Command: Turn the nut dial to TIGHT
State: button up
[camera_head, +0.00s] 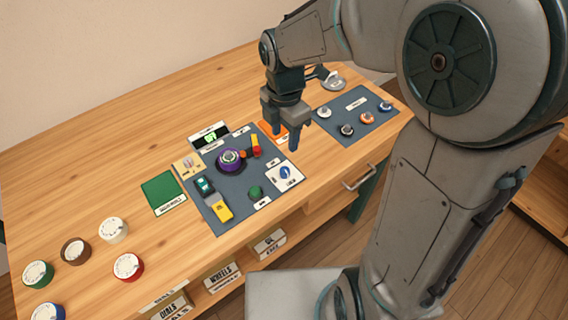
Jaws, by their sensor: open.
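A white plate with a small blue knob (285,172) and small lettering lies at the right edge of the dark mat (240,190). It looks like the nut dial, but the lettering is too small to read, so I cannot tell its setting. My gripper (282,132) is open and points down above the mat's upper right corner. It is up and behind the blue knob in the picture, apart from it, with nothing between its fingers. An orange piece (270,130) is partly hidden behind the gripper.
A purple dial (230,158), a red-and-yellow piece (255,146), toy vehicles (221,210) and a green knob (255,192) share the mat. A second mat (357,113) with several knobs lies right. Several round dials (127,266) stand at left. Bare wood lies between.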

aim_at(285, 170)
notch_tip(285, 170, down, 13)
jog(key=shift+f+b, duration=0.1)
jog(key=shift+b, duration=0.5)
jog(key=c, duration=1)
